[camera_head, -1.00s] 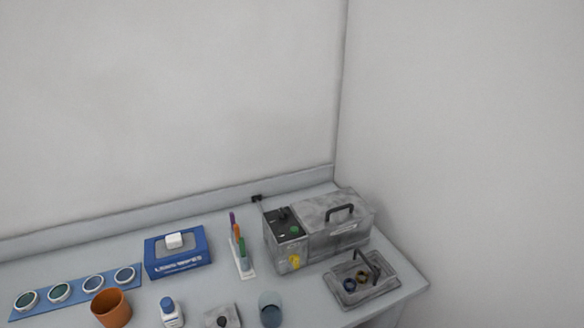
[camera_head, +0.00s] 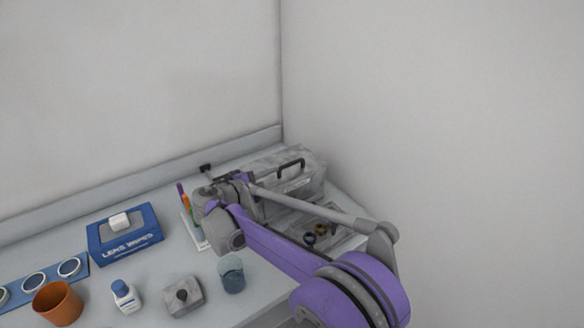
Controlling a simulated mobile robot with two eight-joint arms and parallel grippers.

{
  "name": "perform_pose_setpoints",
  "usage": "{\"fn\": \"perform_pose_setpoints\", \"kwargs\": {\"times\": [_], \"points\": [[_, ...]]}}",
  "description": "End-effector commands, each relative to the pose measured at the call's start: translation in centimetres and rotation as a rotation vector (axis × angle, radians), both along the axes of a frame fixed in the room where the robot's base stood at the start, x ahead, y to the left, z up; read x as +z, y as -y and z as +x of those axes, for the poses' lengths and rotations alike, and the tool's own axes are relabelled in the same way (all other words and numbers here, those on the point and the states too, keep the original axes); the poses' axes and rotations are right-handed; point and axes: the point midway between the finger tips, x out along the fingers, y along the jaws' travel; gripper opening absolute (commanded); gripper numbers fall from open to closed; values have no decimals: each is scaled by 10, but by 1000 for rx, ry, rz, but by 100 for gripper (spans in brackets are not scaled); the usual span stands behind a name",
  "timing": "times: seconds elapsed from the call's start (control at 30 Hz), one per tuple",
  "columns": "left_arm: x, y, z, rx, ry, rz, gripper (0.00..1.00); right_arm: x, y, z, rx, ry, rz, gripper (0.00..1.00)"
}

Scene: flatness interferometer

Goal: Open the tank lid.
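The tank (camera_head: 312,182) is a grey, mottled box at the back right of the bench. Its lid (camera_head: 264,165) lies flat on top and looks shut, with a dark arched handle (camera_head: 291,163). My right arm reaches in from the lower right, and its folded links cover the tank's left end, with the control panel, and part of its front. My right gripper (camera_head: 234,179) is around the tank's left end, left of the handle and apart from it. Its fingers blend with the arm links, so their opening is unclear. My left gripper is not in view.
A tray with small rings (camera_head: 320,230) lies before the tank, partly behind my arm. A pen rack (camera_head: 188,215), blue wipes box (camera_head: 125,235), orange cup (camera_head: 58,304), white bottle (camera_head: 126,296), grey knobbed block (camera_head: 183,297) and glass beaker (camera_head: 231,274) stand leftward. A wall rises behind.

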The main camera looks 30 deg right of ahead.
Motion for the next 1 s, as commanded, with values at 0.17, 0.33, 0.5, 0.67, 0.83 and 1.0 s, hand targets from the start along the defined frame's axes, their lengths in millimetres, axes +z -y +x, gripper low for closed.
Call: {"fn": "perform_pose_setpoints", "kwargs": {"times": [0.17,0.33,0.5,0.67,0.83,1.0], "points": [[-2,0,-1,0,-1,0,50,0,1,15,4,-13,-70,30],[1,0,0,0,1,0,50,-3,20,22,2,-11,-72,30],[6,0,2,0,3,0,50,-9,51,34,1,-11,-70,30],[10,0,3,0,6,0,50,-16,76,44,2,-11,-69,30],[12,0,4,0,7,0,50,-20,91,51,4,-11,-68,30],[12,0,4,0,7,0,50,-22,96,53,6,-12,-68,30]]}}
